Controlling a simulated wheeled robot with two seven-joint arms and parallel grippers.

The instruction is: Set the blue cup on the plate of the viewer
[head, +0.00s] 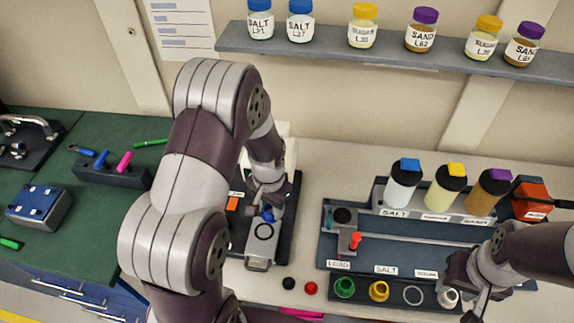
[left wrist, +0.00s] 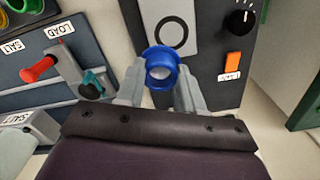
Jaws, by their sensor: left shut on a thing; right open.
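The small blue cup (left wrist: 160,72) is held between the fingers of my left gripper (left wrist: 159,90) in the left wrist view. In the head view the blue cup (head: 267,213) shows only partly, below my left gripper (head: 266,205). The viewer (head: 291,205) is a dark unit with an orange switch; its grey plate (head: 264,252) bears a black ring. The cup is at the plate's back end in the head view, with the ring just in front of it. I cannot tell whether the cup touches the plate. My right gripper (head: 472,287) is open at the lower right.
A blue tray (head: 400,258) to the right has a red-handled loader (head: 354,241), green and yellow cups (head: 379,291) and a bottle rack (head: 430,213). Black and red pieces (head: 311,288) lie in front. A jar shelf (head: 390,55) runs above.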

